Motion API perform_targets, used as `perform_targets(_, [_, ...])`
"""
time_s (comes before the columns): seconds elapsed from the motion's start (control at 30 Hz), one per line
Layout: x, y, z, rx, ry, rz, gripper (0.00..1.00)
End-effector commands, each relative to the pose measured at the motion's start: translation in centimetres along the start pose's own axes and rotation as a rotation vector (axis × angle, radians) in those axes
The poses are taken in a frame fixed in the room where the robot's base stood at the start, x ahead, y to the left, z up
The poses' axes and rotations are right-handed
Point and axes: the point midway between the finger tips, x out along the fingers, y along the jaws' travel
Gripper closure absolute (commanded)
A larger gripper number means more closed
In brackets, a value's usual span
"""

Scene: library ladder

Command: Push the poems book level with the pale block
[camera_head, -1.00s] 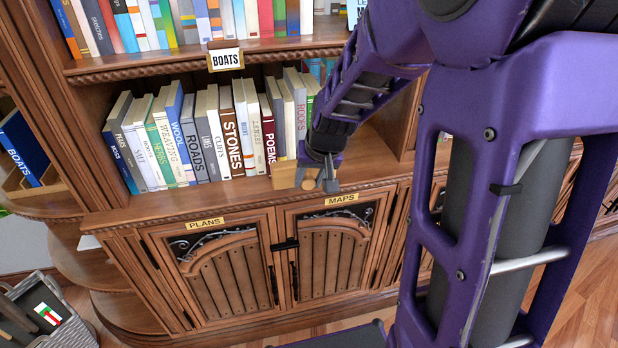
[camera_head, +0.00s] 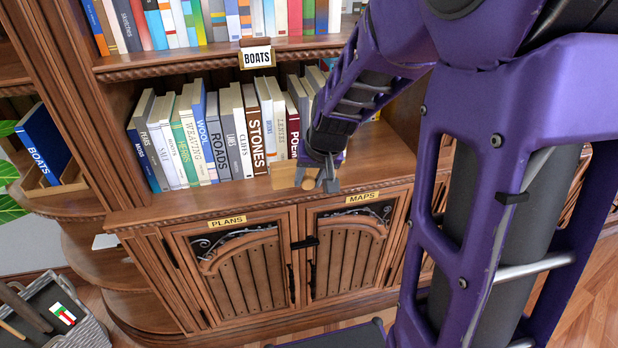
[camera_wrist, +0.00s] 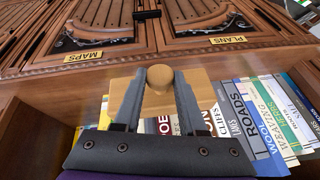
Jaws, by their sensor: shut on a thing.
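The dark red poems book (camera_head: 293,132) stands upright in the row on the middle shelf, its lower spine hidden by my arm and the block. Its lettering shows partly in the wrist view (camera_wrist: 164,126), behind the block. A pale wooden block (camera_head: 284,175) with a round knob is in my gripper (camera_head: 310,177), at the front of the shelf before the books. In the wrist view the fingers are shut on the knob, and the flat block (camera_wrist: 200,90) spreads past both fingers. I cannot tell whether the block touches any book.
The stones book (camera_head: 255,135), lenses book (camera_head: 280,120) and several others stand left of the poems book. Bare shelf (camera_head: 375,160) lies to the right. An upper shelf with a boats label (camera_head: 257,57) overhangs the row. Cupboard doors (camera_head: 240,275) are below.

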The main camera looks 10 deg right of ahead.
Motion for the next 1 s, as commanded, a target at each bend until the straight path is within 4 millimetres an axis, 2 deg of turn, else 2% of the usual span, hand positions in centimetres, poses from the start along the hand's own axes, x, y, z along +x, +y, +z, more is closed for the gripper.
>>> perform_targets(0.17, [0.1,0.0,0.0,-0.002,0.003,-0.002,1.00])
perform_targets(0.7, [1.9,-0.7,-4.4,-0.003,0.001,-0.002,1.00])
perform_targets(1.0, [2.4,-0.8,-5.6,-0.002,0.002,-0.002,1.00])
